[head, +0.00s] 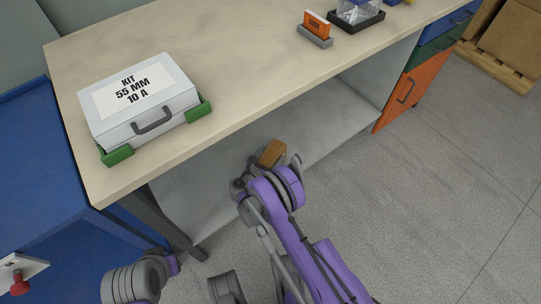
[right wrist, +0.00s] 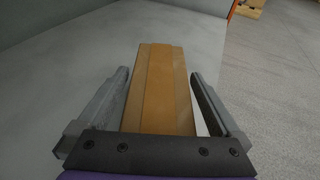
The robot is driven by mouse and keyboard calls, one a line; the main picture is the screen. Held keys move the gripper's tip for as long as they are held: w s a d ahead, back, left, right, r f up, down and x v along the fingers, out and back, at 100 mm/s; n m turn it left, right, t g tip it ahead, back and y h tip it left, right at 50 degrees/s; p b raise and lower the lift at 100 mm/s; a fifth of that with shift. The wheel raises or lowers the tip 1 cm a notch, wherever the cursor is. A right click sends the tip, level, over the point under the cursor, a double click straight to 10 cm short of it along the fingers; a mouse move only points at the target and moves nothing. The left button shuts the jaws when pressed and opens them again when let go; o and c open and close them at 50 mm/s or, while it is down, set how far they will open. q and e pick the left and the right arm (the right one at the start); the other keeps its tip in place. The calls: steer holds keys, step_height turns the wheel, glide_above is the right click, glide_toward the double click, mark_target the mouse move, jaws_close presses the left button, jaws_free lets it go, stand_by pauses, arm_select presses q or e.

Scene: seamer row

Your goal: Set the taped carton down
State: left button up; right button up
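The carton (head: 272,153) is a small brown box with a lighter tape band along its top. In the right wrist view the carton (right wrist: 162,90) lies lengthwise between my right gripper's fingers (right wrist: 160,75). A narrow gap shows on each side of it, so the fingers stand around it without visibly pressing on it. In the head view my right gripper (head: 274,162) is at the grey lower shelf (head: 330,115) under the bench. The carton's underside is hidden, so its contact with the shelf cannot be seen directly. My left gripper does not show.
Above is the beige bench top (head: 235,65), its front edge close to my right arm. It carries a white kit case (head: 140,100) in green corner holders and an orange block in a grey stand (head: 316,30).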

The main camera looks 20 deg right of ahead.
steer(key=shift+r, duration=0.15)
steer(key=p+v, duration=0.3)
steer(key=v, duration=0.9)
steer(key=s+d+r+m+g+y, duration=0.2)
steer(key=s+d+r+m, duration=0.1)
steer(key=d+r+m, duration=0.4)
steer(key=s+d+r+m+g+y, duration=0.2)
steer(key=r+m+g, duration=0.15)
steer(key=r, duration=0.55)
steer(key=s+r+m+y, duration=0.3)
steer(key=s+m, duration=0.5)
steer(key=s, duration=0.3)
steer(key=s+r+m+y, duration=0.3)
steer(key=s+m, duration=0.5)
steer(key=s, duration=0.4)
steer(key=shift+a+r+y, duration=0.25)
steer(key=shift+r+y, duration=0.15)
steer(key=shift+r, duration=0.35)
